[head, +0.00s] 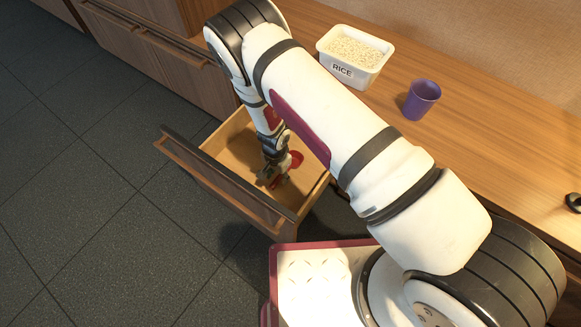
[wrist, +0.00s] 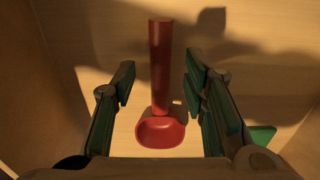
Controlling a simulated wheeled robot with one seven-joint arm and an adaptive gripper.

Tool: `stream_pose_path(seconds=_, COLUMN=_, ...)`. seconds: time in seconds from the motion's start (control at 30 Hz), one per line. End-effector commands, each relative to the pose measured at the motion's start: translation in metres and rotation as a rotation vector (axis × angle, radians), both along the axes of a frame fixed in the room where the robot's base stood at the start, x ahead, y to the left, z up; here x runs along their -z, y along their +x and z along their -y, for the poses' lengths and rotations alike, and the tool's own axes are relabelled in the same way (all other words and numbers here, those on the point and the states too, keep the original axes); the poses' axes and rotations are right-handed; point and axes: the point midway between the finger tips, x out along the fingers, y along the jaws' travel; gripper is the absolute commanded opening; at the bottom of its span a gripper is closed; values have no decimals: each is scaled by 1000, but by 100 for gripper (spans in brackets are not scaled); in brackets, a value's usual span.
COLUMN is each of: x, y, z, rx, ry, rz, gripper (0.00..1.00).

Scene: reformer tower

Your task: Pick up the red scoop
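The red scoop (wrist: 161,75) lies on the floor of the open drawer (head: 222,186). In the wrist view its handle points up the picture and its bowl (wrist: 160,131) is at the bottom. My gripper (wrist: 159,85) is open, with one finger on each side of the scoop and a gap to the handle on both sides. In the head view my gripper (head: 272,178) reaches down inside the drawer. Part of the scoop (head: 296,160) shows beside it as red, and the rest is hidden by my gripper.
A white tub of rice (head: 353,55) and a purple cup (head: 421,100) stand on the wooden counter (head: 470,140) above the drawer. The dark tiled floor (head: 80,190) at the left is clear.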

Motion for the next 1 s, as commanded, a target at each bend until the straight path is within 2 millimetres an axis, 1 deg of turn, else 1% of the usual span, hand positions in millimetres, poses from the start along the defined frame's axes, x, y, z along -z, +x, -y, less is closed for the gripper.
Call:
stream_pose_path(seconds=0.03, x=11, y=-1, z=-1, rx=-2, ry=0, rz=-1, gripper=40)
stream_pose_path(seconds=0.1, x=22, y=-1, z=0, rx=-1, ry=-1, rz=-2, gripper=40)
stream_pose_path(seconds=0.17, x=28, y=0, z=-1, rx=0, ry=0, rz=-1, gripper=40)
stream_pose_path(seconds=0.23, x=30, y=0, z=-1, rx=0, ry=0, rz=0, gripper=40)
stream_pose_path(seconds=0.43, x=29, y=0, z=-1, rx=-1, ry=0, rz=0, gripper=40)
stream_pose_path(seconds=0.47, x=29, y=0, z=-1, rx=-1, ry=0, rz=0, gripper=33)
stream_pose_path(seconds=0.5, x=29, y=0, z=-1, rx=-1, ry=0, rz=0, gripper=24)
stream_pose_path(seconds=0.57, x=29, y=0, z=-1, rx=-1, ry=0, rz=0, gripper=11)
stream_pose_path(seconds=0.6, x=29, y=0, z=-1, rx=-1, ry=0, rz=0, gripper=1)
stream_pose_path(seconds=0.63, x=29, y=0, z=-1, rx=-1, ry=0, rz=0, gripper=0)
stream_pose_path(seconds=0.9, x=29, y=0, z=-1, rx=-1, ry=0, rz=0, gripper=0)
stream_pose_path(seconds=1.0, x=25, y=0, z=-1, rx=0, ry=1, rz=1, gripper=0)
